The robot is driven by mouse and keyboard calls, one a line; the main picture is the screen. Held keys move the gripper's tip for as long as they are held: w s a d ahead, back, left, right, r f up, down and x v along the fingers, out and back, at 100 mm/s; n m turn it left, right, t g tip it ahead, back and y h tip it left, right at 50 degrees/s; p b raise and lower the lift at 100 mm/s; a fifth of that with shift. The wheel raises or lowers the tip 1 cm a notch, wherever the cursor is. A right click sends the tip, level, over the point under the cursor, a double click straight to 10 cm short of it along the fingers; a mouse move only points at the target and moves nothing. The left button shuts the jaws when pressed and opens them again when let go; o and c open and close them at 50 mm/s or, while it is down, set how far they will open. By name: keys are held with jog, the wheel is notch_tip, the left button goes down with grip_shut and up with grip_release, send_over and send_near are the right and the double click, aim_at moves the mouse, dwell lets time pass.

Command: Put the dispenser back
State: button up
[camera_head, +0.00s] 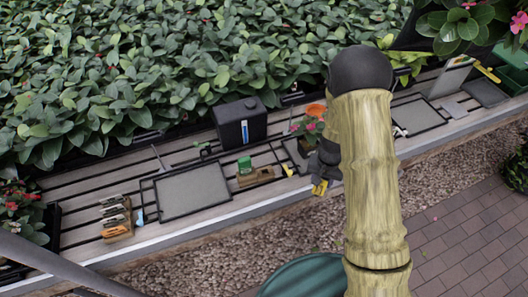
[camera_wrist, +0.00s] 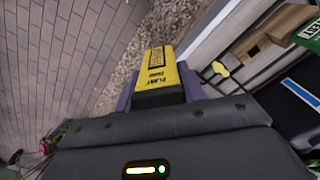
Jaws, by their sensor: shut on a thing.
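My gripper (camera_head: 325,166) is shut on a yellow and black box-shaped dispenser (camera_wrist: 160,72) with black lettering, apparently starting "PLANT". In the wrist view it sits between the purple fingers. In the head view the dispenser (camera_head: 319,188) hangs below my gripper, past the bench's front edge, over the gravel. A small wooden holder (camera_head: 262,174) stands on the bench to the left, with a green box (camera_head: 244,165) in its left part. The holder (camera_wrist: 277,23) and the green box (camera_wrist: 312,36) also show at the wrist view's upper right.
The slatted bench (camera_head: 95,186) carries a dark tray (camera_head: 195,188), a black box with a blue strip (camera_head: 240,121), an orange pot (camera_head: 316,109) and a wooden rack of tools (camera_head: 117,219). A yellow-handled tool (camera_head: 287,170) lies right of the holder. Dense plants line the back.

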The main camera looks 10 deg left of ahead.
jog(key=d+f+n, duration=0.1)
jog(key=d+f, duration=0.3)
jog(key=d, duration=0.4)
jog(key=shift+w+b, duration=0.2)
jog(key=shift+b, duration=0.15)
